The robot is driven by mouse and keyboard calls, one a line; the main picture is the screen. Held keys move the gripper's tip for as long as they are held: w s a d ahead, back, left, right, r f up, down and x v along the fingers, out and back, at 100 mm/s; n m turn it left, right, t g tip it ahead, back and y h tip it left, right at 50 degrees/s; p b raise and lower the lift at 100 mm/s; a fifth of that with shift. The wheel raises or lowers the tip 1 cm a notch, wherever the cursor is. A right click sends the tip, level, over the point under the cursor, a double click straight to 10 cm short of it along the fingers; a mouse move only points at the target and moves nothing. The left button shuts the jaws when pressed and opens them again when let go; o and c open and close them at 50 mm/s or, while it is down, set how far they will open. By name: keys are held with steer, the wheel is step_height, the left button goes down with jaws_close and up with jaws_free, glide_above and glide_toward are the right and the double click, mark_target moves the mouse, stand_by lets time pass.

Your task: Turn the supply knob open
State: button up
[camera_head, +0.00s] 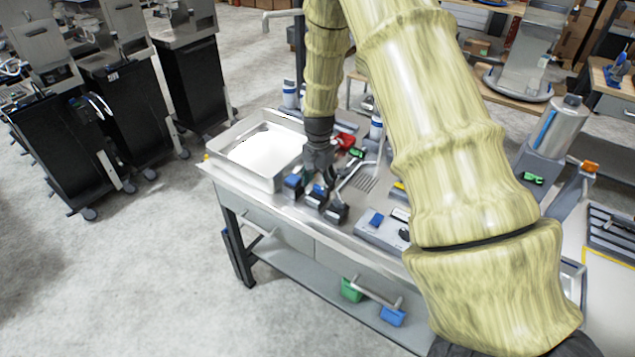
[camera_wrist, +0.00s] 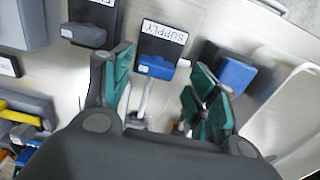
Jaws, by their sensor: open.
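In the wrist view, a dark block with a white SUPPLY label (camera_wrist: 163,33), upside down, is ahead of the fingers. A blue knob (camera_wrist: 156,67) sits at its near edge. My gripper (camera_wrist: 162,78) is open, its green-padded fingers spread to either side of the knob's line. I cannot tell whether either finger touches it. In the head view, my gripper (camera_head: 318,160) points down over a row of small dark blocks with blue parts, and its fingertips are hard to make out there.
Another blue knob (camera_wrist: 235,75) is close to the right finger, partly hidden. A dark labelled block (camera_wrist: 86,33) lies left. A metal tray (camera_head: 221,155) with white contents stands left on the bench. A grey box (camera_head: 385,228) stands right. My arm hides much of the bench.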

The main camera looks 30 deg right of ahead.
steer(key=shift+s+f, duration=0.1)
steer(key=shift+s, duration=0.5)
steer(key=shift+w+f, duration=0.45)
steer(key=shift+f, duration=0.1)
steer(key=shift+s+r, duration=0.2)
steer(key=shift+s, duration=0.1)
steer(key=c, duration=1)
